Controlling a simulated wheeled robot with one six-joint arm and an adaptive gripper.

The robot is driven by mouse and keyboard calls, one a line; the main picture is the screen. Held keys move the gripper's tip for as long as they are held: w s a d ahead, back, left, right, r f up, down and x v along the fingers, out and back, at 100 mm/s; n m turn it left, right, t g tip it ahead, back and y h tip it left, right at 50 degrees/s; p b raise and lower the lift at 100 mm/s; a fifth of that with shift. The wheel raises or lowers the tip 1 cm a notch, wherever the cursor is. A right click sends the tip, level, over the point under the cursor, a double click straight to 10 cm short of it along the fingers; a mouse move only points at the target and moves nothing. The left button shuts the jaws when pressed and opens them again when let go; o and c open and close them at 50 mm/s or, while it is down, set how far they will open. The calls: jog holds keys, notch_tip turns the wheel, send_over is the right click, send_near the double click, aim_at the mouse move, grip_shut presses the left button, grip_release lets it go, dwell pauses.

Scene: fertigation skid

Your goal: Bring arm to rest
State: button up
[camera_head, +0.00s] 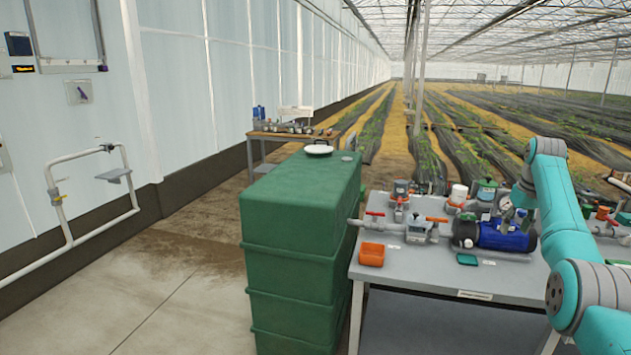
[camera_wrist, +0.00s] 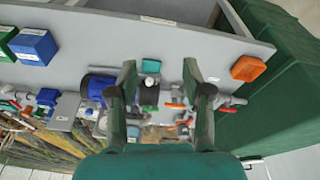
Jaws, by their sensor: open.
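My teal arm (camera_head: 565,215) reaches up from the right side of the head view, over the right part of the grey table. My gripper (camera_wrist: 158,75) shows in the wrist view with its two dark green fingers apart and nothing between them. It hangs above the grey table (camera_wrist: 180,40), over the pump and valve area. In the head view my gripper's fingers cannot be made out clearly. The blue pump (camera_head: 505,236) lies on the table beside the arm; its blue body also shows in the wrist view (camera_wrist: 100,88), left of the fingers.
A tall green tank (camera_head: 300,215) stands left of the table. An orange bin (camera_head: 371,254) sits at the table's left front, near red-handled valves (camera_head: 436,220). Blue and green bins (camera_wrist: 35,45) show in the wrist view. The concrete floor (camera_head: 180,310) at left is clear.

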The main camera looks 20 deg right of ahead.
jog(key=w+a+f+t, duration=0.1)
jog(key=a+f, duration=0.4)
jog(key=f, duration=0.6)
jog(key=w+a+f+t+h, duration=0.1)
jog(key=a+f, duration=0.4)
jog(key=f, duration=0.6)
jog(key=w+a+f, duration=0.2)
jog(key=a+f, duration=0.3)
jog(key=f, duration=0.6)
jog(key=s+a+f+n+t, duration=0.1)
jog(key=s+a+f+t, duration=0.1)
jog(key=s+a+f, duration=0.65)
jog(key=s+a+f+n+t, duration=0.1)
jog(key=s+a+f+t, duration=0.1)
jog(key=s+a+f, duration=0.6)
jog(key=s+a+r+t, duration=0.1)
jog(key=s+a+t, duration=0.1)
jog(key=s+a, duration=0.85)
jog(key=s+a+r+t, duration=0.1)
jog(key=s+a+r, duration=0.1)
jog(key=s+a, duration=0.9)
jog(key=s+a+r+n+t+y, duration=0.1)
jog(key=s+a+r+t+y, duration=0.1)
jog(key=s+r, duration=1.8)
notch_tip(320, 180, up, 3)
jog(key=shift+s+r+n+t, duration=0.1)
jog(key=shift+s+n+t, duration=0.3)
jog(key=shift+t, duration=0.4)
